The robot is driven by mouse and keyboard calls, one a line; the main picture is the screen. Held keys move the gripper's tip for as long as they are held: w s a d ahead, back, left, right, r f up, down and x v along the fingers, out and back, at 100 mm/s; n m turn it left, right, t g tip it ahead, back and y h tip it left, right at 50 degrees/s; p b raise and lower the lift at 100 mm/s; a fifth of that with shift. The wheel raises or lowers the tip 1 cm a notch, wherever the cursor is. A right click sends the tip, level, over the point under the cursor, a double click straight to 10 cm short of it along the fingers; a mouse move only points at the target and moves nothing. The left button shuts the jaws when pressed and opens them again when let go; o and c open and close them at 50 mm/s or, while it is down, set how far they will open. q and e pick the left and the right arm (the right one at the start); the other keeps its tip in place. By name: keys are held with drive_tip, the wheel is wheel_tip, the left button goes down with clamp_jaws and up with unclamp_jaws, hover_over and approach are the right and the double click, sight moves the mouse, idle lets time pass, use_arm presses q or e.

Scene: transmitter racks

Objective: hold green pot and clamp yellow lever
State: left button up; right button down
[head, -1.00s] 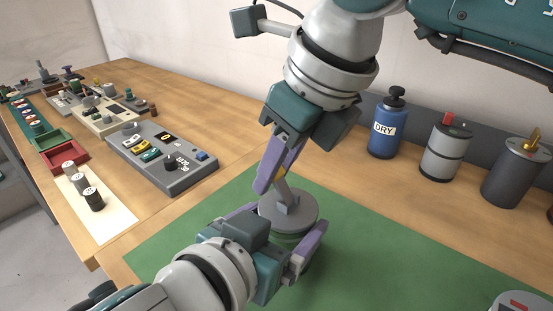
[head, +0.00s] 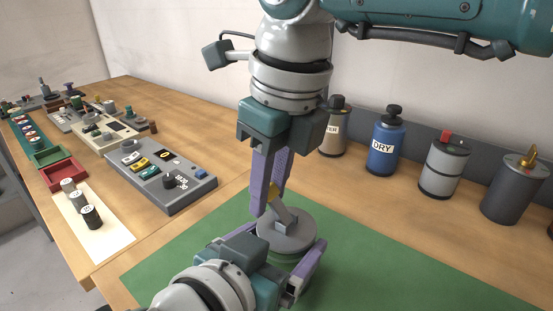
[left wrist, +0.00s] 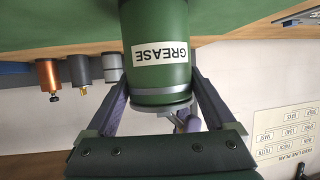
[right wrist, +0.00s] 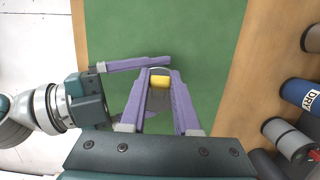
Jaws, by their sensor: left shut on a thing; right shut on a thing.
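The green pot (left wrist: 160,22) has a white GREASE label and a grey rim in the left wrist view. In the head view its round grey lid (head: 300,236) faces up and its body is mostly hidden. My left gripper (head: 280,250) is shut on the pot, one purple finger on each side. The yellow lever (head: 272,188) rises tilted from a grey arm on the lid; its yellow end (right wrist: 159,82) also shows in the right wrist view. My right gripper (head: 268,200) reaches down from above and is shut on the lever, which is partly hidden between its fingers.
The pot is over a green mat (head: 400,275). Along the wall stand a beige can (head: 334,138), a blue DRY can (head: 385,140), a grey can (head: 443,168) and a dark cylinder (head: 513,190). A grey switch panel (head: 190,190) and a red tray (head: 65,175) lie left.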

sight(283, 212)
drive_tip(key=c, duration=0.6)
unclamp_jaws()
drive_tip(key=shift+c, duration=0.2)
wheel_tip(283, 212, up, 12)
drive_tip(key=s+d, duration=0.1)
drive_tip(key=shift+d, duration=0.35)
drive_tip(key=shift+s+f, duration=0.1)
use_arm(q)
drive_tip(key=o, duration=1.6)
drive_tip(key=shift+c, duration=0.2)
